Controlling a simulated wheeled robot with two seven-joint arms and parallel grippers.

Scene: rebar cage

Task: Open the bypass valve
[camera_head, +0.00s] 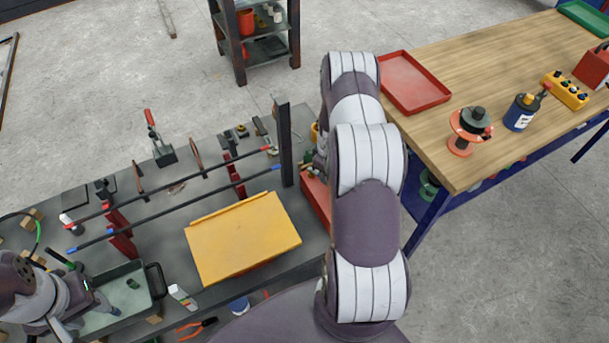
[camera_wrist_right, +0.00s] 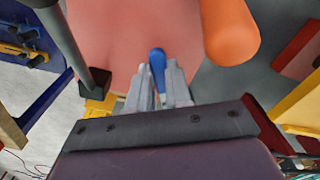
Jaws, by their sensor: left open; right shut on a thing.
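In the right wrist view my right gripper (camera_wrist_right: 158,82) is shut on a blue lever (camera_wrist_right: 157,62). The lever's rounded end sticks up between the grey fingers, in front of a broad red surface (camera_wrist_right: 120,35). The body that the lever belongs to is hidden, so I cannot tell its valve position. In the head view my right arm covers the right gripper and the lever. My left gripper (camera_head: 80,314) is open and empty at the lower left of the head view, beside a grey-green tray (camera_head: 108,322).
The grey bench (camera_head: 80,205) carries long bars on red stands, a yellow panel (camera_head: 245,238) and a red-handled clamp (camera_head: 160,150). A wooden table (camera_head: 470,75) with a red tray (camera_head: 412,82) stands right. An orange cylinder (camera_wrist_right: 230,28) is close to my right gripper.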

